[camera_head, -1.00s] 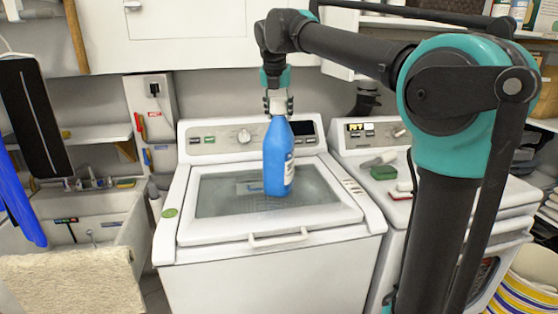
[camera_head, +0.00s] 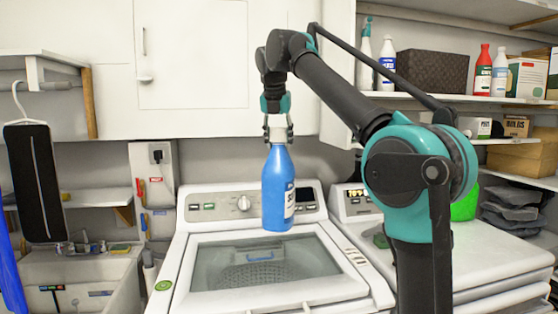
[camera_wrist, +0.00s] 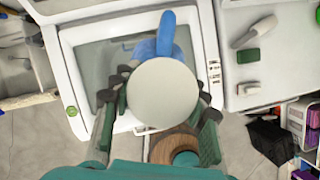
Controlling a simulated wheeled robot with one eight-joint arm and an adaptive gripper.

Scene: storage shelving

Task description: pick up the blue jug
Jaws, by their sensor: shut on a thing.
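The blue jug (camera_head: 277,190) is a tall blue bottle with a white cap and a white label. It hangs upright below my gripper (camera_head: 278,136) in the head view, and its base appears clear of the washer lid. My gripper's fingers are shut around the white cap. In the wrist view the round white cap (camera_wrist: 164,94) fills the space between the fingers of my gripper (camera_wrist: 160,104). The blue jug's handle side (camera_wrist: 165,35) shows beyond the cap; the rest of its body is hidden under it.
The white washer (camera_head: 190,262) with its glass lid lies below, and a second white machine (camera_head: 480,235) stands at right. White cabinets (camera_head: 200,70) are close behind my gripper. Shelves at right hold a brown basket (camera_head: 432,71) and bottles. A sink (camera_head: 85,280) is at left.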

